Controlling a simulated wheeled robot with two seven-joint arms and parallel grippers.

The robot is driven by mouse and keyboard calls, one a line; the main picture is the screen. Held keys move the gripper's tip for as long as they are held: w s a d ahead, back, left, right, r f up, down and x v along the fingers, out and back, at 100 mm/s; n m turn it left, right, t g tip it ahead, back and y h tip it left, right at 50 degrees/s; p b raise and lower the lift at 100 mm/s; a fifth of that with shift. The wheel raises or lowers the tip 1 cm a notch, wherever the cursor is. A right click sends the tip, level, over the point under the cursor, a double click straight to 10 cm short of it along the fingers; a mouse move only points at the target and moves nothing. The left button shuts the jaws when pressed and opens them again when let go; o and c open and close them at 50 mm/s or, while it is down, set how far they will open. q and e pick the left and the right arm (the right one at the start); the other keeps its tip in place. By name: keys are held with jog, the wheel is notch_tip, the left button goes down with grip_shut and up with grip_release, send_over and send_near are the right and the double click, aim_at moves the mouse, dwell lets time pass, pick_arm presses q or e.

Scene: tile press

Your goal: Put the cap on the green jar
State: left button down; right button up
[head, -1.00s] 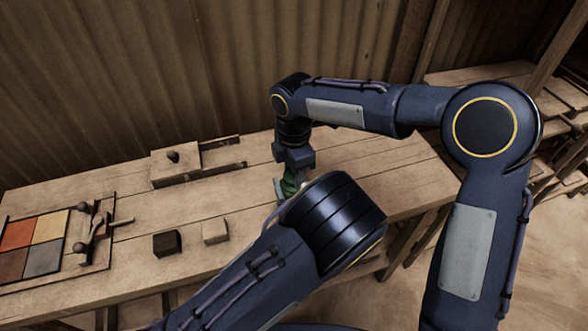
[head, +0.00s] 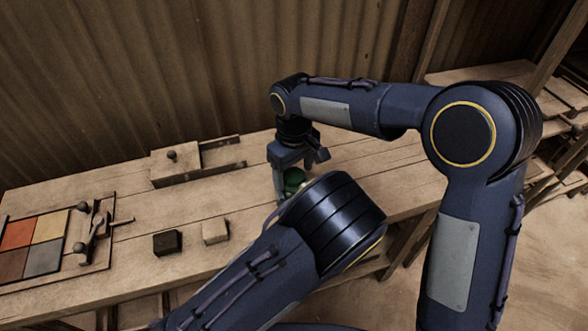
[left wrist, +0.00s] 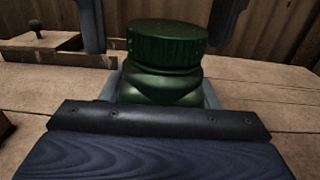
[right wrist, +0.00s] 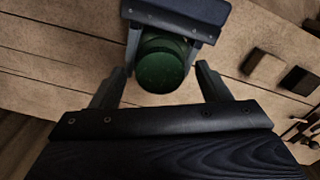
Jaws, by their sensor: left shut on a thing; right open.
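The green jar (left wrist: 160,85) stands upright on the bench, and a ridged dark green cap (left wrist: 167,42) sits on its top, looking about level. From above, the cap (right wrist: 161,68) hides most of the jar in the right wrist view. My left gripper (left wrist: 160,92) is shut on the jar's body from the side; my forearm hides much of this in the head view. My right gripper (right wrist: 160,72) is open above the jar, pointing down, with one finger on each side of the cap and gaps between. It also shows in the head view (head: 292,170).
A wooden block with a knob and a slotted rail (head: 175,165) stands at the back. A dark cube (head: 167,243) and a pale cube (head: 215,231) lie left of the jar. A frame with coloured tiles (head: 110,250) is at far left. The bench right of the jar is clear.

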jog(key=shift+r, duration=0.15)
notch_tip(320, 180, up, 12)
dwell(0.4)
pick_arm(q)
jog(key=shift+c, duration=2.2)
grip_release()
jog(key=shift+b+v, duration=0.75)
jog(key=shift+v, duration=3.15)
pick_arm(e)
jog(key=shift+f, duration=0.85)
pick_arm(q)
jog(key=shift+s+d, duration=0.1)
